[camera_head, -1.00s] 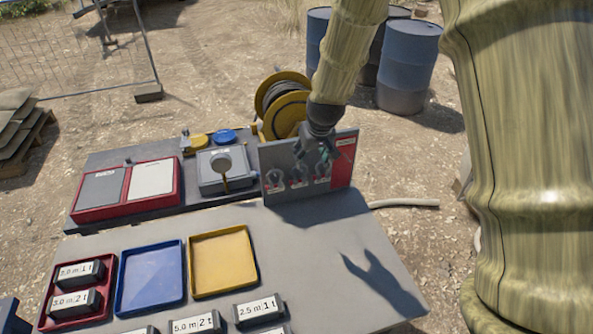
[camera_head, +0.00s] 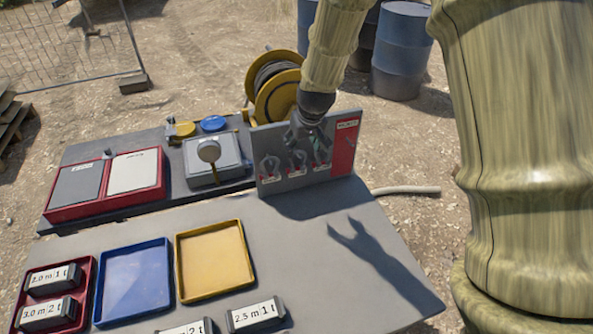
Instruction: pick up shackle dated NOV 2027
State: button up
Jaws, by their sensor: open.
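Several shackles hang in a row on an upright grey board with a red right-hand strip (camera_head: 344,150) at the back of the near table. The left shackle (camera_head: 270,166) and the middle shackle (camera_head: 297,158) show clearly, each above a small white label. A greenish shackle (camera_head: 319,152) hangs at the right, partly hidden by my gripper. The dates on the labels are too small to read. My gripper (camera_head: 304,143) is open, pointing down just in front of or above the board's upper part, near the middle and right shackles. I cannot tell whether it touches them.
A red tray (camera_head: 90,268) with labelled blocks, an empty blue tray (camera_head: 134,283) and an empty yellow tray (camera_head: 215,260) lie on the near table. A yellow cable reel (camera_head: 275,88) stands behind the board. The table's right part is clear.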

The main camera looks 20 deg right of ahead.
aim_at(298, 169)
jog(key=shift+s+p+x, duration=0.15)
jog(key=shift+p+x, duration=0.55)
jog(key=shift+x, duration=2.7)
jog(key=shift+s+p+x, duration=0.2)
jog(key=shift+p+x, duration=0.45)
jog(key=shift+x, duration=2.7)
jog(key=shift+f, duration=0.15)
jog(key=c, duration=0.8)
